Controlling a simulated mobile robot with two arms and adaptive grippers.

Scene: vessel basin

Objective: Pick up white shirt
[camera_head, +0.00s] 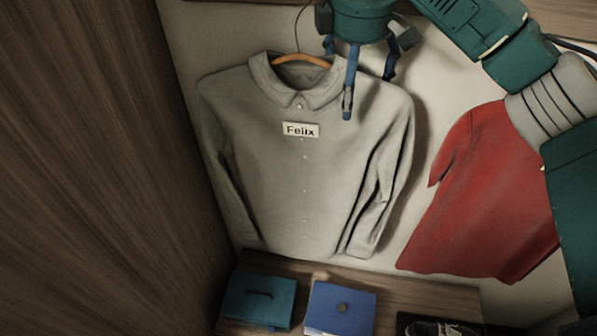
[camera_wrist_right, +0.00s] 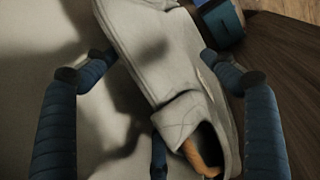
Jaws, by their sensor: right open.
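The white shirt (camera_head: 290,185), grey-white in this light, hangs upright on an orange hanger (camera_head: 302,60) against the pale back wall. It has a collar, long sleeves and a name tag reading "Felix" (camera_head: 300,130). My right gripper (camera_head: 366,92) is open at the shirt's right shoulder, in front of part of it. In the right wrist view the shirt (camera_wrist_right: 165,60) lies between the spread blue fingers of the gripper (camera_wrist_right: 158,78), with its collar and the orange hanger (camera_wrist_right: 197,158) at the bottom. I cannot tell whether the fingers touch the cloth. My left gripper is not in view.
A red shirt (camera_head: 490,200) hangs to the right, partly behind my right arm. A teal box (camera_head: 258,300) and a blue box (camera_head: 340,308) stand on the wooden shelf (camera_head: 420,293) below. Shoes (camera_head: 440,328) lie at the bottom right. A dark wooden panel (camera_head: 90,150) closes the left side.

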